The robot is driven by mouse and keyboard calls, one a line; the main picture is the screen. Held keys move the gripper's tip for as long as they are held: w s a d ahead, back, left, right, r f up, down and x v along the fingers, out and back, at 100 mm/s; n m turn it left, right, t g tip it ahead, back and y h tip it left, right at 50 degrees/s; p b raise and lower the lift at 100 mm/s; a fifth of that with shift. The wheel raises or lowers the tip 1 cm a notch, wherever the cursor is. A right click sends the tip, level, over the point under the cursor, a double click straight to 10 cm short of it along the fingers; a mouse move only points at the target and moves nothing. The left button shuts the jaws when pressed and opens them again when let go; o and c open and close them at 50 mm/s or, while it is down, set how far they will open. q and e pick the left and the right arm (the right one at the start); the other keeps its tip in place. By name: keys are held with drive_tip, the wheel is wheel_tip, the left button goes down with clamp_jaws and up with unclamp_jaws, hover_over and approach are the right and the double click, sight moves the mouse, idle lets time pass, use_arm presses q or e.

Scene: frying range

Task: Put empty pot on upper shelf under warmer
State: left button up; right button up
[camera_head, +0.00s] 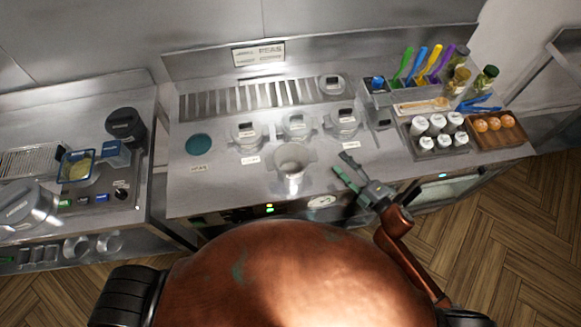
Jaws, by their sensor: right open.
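An open metal pot (291,160) stands upright near the front of the middle counter; no contents show inside it. My right gripper (345,168) is open over the counter's front part, to the right of the pot. Its two fingers point up and left, and they look apart from the pot with nothing between them. My left gripper is not in view. I cannot make out which part is the warmer or its upper shelf.
Lidded pots (247,136) stand behind the open pot. At right are a rack of white-capped shakers (437,131), a wooden tray (511,145) of round orange items and coloured-handled tools (420,61). The left counter (147,100) holds containers.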

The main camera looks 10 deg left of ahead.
drive_tip(key=a+f+n+g+y+p, duration=0.1)
drive_tip(key=a+n+g+y+p, duration=0.1)
drive_tip(key=a, duration=0.7)
drive_tip(key=n+g+y, duration=0.1)
drive_tip(key=n+g, duration=0.1)
drive_tip(key=n, duration=0.1)
drive_tip(key=shift+a+f+n, duration=0.15)
drive_tip(key=shift+a+n, duration=0.15)
drive_tip(key=shift+a, duration=0.05)
drive_tip(key=shift+c, duration=0.6)
clamp_jaws()
